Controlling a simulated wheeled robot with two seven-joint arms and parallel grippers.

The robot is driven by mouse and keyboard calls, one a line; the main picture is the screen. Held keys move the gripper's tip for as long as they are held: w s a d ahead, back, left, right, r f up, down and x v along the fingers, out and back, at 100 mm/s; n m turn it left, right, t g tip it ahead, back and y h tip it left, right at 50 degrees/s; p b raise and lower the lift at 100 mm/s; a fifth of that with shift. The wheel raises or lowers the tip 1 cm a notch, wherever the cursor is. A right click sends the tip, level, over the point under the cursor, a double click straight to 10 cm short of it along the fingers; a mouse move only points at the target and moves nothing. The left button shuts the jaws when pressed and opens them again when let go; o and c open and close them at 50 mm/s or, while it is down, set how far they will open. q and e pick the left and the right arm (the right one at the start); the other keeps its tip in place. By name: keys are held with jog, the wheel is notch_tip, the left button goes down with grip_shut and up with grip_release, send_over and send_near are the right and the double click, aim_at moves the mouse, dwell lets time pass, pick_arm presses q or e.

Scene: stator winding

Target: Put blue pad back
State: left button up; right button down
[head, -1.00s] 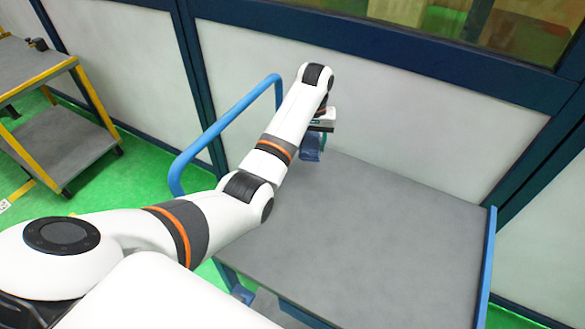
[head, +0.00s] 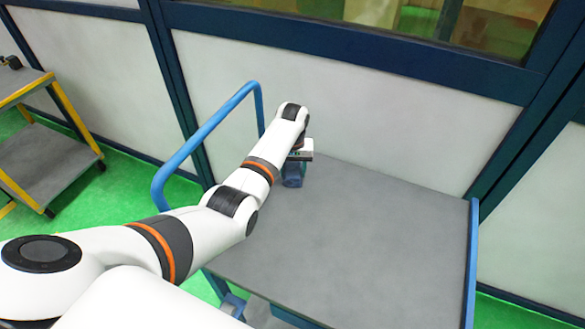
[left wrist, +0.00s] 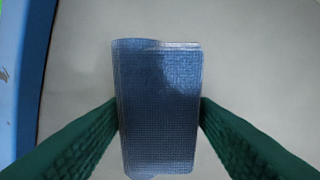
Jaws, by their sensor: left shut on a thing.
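The blue pad (left wrist: 160,110) is a dark blue, woven-textured block with a shiny upper corner in the left wrist view. My left gripper (left wrist: 160,112) has its green fingers against the pad's two sides and is shut on it. In the head view the pad (head: 292,176) shows below my left gripper (head: 296,164), over the far left part of the grey cart top (head: 370,235). I cannot tell whether the pad touches the cart top. My right gripper is not in view.
A blue handle rail (head: 205,130) rises at the cart's left end, near my left arm. A blue edge (head: 472,260) bounds its right side. A panelled wall (head: 370,110) stands behind. The cart top is otherwise clear. A yellow-framed cart (head: 50,150) stands at the far left.

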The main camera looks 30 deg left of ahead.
aim_at(293, 169)
pick_arm(q)
jog(key=shift+f, duration=0.2)
jog(key=o, duration=0.8)
jog(key=shift+o, duration=1.1)
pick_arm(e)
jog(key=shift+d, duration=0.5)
pick_arm(q)
jog(key=shift+r, duration=0.1)
notch_tip(293, 169, up, 12)
jog(key=shift+r+b, duration=0.15)
jog(key=shift+b, duration=0.15)
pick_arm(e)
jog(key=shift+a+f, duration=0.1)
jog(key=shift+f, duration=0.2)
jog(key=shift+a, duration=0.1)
